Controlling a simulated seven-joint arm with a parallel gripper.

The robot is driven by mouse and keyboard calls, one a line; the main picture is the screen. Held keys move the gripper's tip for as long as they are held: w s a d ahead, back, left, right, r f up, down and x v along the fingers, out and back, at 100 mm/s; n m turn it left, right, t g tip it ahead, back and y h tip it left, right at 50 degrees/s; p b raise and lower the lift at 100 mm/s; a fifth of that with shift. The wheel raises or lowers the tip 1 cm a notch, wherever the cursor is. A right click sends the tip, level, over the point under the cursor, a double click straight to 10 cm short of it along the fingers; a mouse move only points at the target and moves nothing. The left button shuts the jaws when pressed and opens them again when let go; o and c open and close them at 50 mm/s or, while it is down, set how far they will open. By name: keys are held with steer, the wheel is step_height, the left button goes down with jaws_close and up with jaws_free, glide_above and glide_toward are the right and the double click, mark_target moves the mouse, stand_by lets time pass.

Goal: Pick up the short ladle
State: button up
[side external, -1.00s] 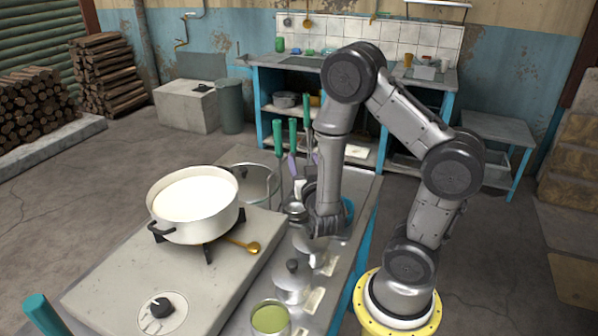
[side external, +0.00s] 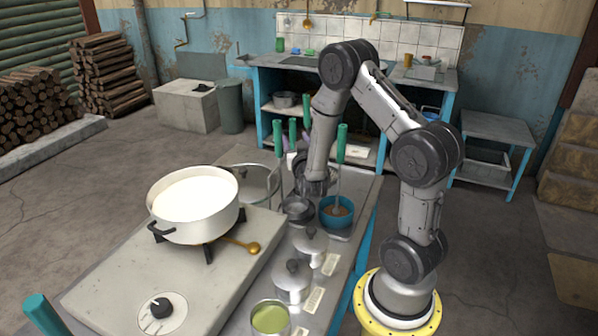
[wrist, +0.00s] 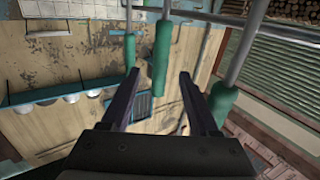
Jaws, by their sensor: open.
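Several green-handled utensils stand upright around the far end of the metal counter. In the side view one green handle (side external: 278,138) is at the left, two more (side external: 293,131) are close to my gripper, and one (side external: 341,143) rises from a blue pot. My gripper (wrist: 158,76) is open. In the wrist view a green handle (wrist: 161,58) shows in the gap between the fingers; contact is not visible. Other green handles stand to its left (wrist: 130,50) and right (wrist: 222,102). The bowl ends are hidden, so I cannot tell which is the short ladle.
A white pot of milk (side external: 194,233) stands on the stove slab (side external: 110,287), with a golden spoon (side external: 251,247) beside it. The blue pot (side external: 337,220), lidded metal containers (side external: 292,283) and a cup of green contents (side external: 270,318) crowd the counter.

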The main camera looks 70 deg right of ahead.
steer(key=shift+x, duration=1)
jaws_close()
